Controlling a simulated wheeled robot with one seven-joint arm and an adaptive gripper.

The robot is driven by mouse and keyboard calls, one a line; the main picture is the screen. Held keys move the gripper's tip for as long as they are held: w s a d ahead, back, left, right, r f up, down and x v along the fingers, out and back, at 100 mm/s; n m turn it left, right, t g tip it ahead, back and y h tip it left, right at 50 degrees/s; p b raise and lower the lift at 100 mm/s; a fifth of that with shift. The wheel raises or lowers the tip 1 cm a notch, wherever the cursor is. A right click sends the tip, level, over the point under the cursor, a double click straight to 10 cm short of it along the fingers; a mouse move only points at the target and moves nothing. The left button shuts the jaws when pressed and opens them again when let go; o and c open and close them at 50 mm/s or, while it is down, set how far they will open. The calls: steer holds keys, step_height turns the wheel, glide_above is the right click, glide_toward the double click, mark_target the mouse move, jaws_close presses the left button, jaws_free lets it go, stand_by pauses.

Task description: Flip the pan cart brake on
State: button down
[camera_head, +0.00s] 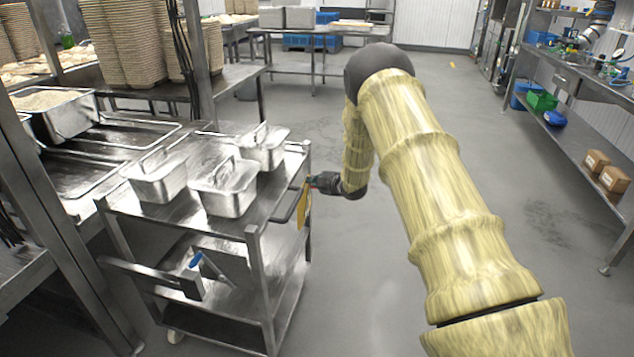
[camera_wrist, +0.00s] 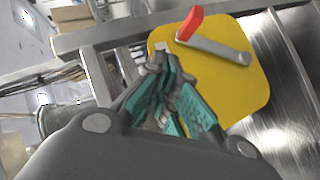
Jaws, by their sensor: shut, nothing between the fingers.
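The pan cart (camera_head: 250,230) is a steel trolley at the left in the head view, with several lidded steel pans on top. A yellow plate (camera_head: 303,206) hangs at its right end. In the wrist view the yellow plate (camera_wrist: 245,85) carries a grey lever (camera_wrist: 215,47) with a red tip (camera_wrist: 189,23) at its upper left end. My gripper (camera_wrist: 168,62) has its teal fingers shut and empty, over the plate's left part, below the red tip. Whether the fingers touch the plate is unclear. In the head view my gripper (camera_head: 314,181) is beside the cart's end, partly hidden.
A steel table (camera_head: 75,170) with trays adjoins the cart on the left. A steel shelf bench (camera_head: 565,130) with boxes and bins stands at the right. The grey floor (camera_head: 350,260) right of the cart is clear around my arm.

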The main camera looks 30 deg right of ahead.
steer(key=d+r+v, duration=0.1)
steer(key=v, duration=0.8)
stand_by(0.3)
steer(key=s+a+f+m+g, duration=0.2)
steer(key=s+a+f+m, duration=0.1)
steer(key=s+a+f, duration=0.5)
steer(key=s+a+f+m+g, duration=0.25)
steer(key=s+f, duration=0.35)
steer(key=f, duration=0.4)
steer(key=s+a+f+m+g, duration=0.1)
steer(key=s+a+f+m, duration=0.15)
steer(key=s, duration=0.45)
steer(key=s+a+f+m+g+h, duration=0.1)
steer(key=s+a+f, duration=0.3)
steer(key=s, duration=0.2)
steer(key=s+a+f+m+g, duration=0.2)
steer(key=s+a+f, duration=0.2)
steer(key=s, duration=0.3)
steer(key=s+a+f+m+g, duration=0.15)
steer(key=s+a, duration=0.25)
steer(key=s, duration=0.8)
steer(key=s+a+m+g, duration=0.2)
steer(key=s+a+g, duration=0.1)
steer(key=s, duration=0.9)
step_height(320, 180, up, 13)
steer(key=p, duration=1.3)
steer(key=shift+h, duration=0.4)
steer(key=shift+m, duration=0.25)
